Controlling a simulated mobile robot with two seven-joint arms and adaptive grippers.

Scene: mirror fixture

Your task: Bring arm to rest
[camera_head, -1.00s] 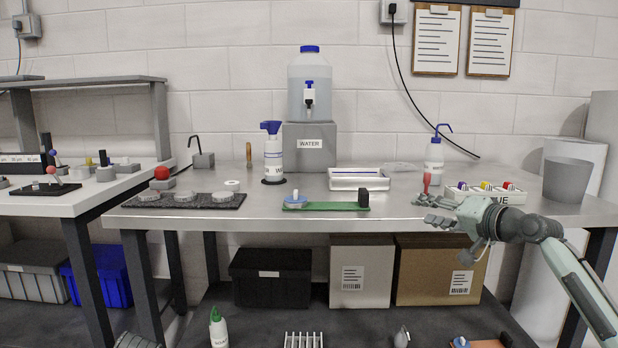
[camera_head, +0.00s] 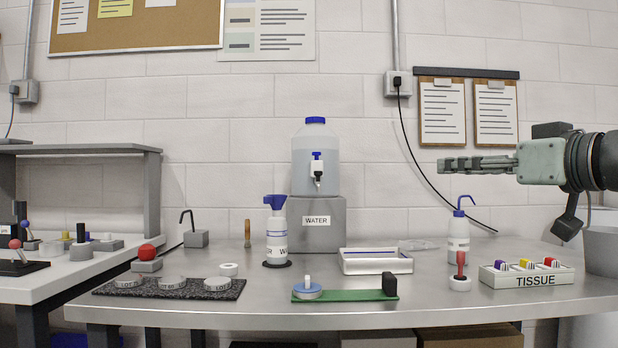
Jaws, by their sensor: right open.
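My right gripper (camera_head: 478,165) comes in from the right in the head view. It is raised above the right part of the metal bench (camera_head: 230,313), pointing left, with its fingers seen edge-on. It is open, with nothing visible between its fingers. It is apart from everything on the bench and overlaps only the wall behind. My left arm and left gripper are not in the view.
Below my right gripper stand a wash bottle (camera_head: 458,240), a red-handled tool (camera_head: 460,270) in a white base and a tissue box (camera_head: 525,276). A grey bin (camera_head: 601,252) is at the far right. A water tank (camera_head: 316,160) stands mid-back. Air around the gripper is clear.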

